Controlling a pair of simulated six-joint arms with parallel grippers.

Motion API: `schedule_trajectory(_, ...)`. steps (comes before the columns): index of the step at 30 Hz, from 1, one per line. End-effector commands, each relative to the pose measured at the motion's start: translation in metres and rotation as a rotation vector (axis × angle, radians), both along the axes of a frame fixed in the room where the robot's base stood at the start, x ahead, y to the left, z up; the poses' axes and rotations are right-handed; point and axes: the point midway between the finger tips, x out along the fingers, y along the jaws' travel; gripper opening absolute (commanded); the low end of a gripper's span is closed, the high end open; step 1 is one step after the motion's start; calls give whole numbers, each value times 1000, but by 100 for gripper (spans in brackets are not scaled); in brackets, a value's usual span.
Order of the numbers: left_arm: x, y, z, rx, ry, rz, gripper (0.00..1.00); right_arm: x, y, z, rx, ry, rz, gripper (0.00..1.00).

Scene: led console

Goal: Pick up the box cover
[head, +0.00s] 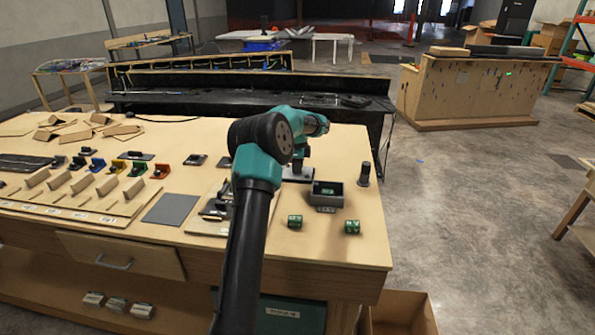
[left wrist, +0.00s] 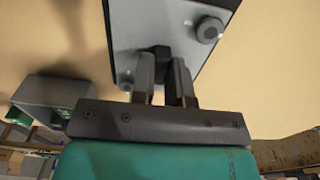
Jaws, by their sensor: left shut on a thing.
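The box cover (left wrist: 178,25) is a flat grey plate with dark edges, a round bolt-like piece near one corner and a dark knob in the middle. In the left wrist view my left gripper (left wrist: 162,78) is shut on that knob. In the head view the cover (head: 306,174) shows below my left gripper (head: 299,160), just behind the open grey box (head: 327,205). The box holds something green and also shows in the left wrist view (left wrist: 50,92). I cannot tell whether the cover touches the table. My right gripper is not in view.
Two green blocks (head: 295,221) (head: 352,227) lie in front of the box. A dark cylinder (head: 364,176) stands to its right, near the table's (head: 340,258) right edge. A grey square (head: 171,209) and a wooden rack (head: 75,203) lie left of my arm.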

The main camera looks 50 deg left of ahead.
Motion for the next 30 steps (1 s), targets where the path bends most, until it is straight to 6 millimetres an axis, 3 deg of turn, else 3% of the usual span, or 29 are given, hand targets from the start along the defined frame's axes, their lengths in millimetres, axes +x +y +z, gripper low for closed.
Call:
schedule_trajectory(7, 1, 0, 19, 1, -3, 0, 0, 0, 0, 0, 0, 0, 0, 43)
schedule_trajectory(21, 1, 0, 94, 1, -2, 0, 0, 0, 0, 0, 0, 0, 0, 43)
schedule_trajectory(30, 0, 0, 100, 1, 1, 0, 0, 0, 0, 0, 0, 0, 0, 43)
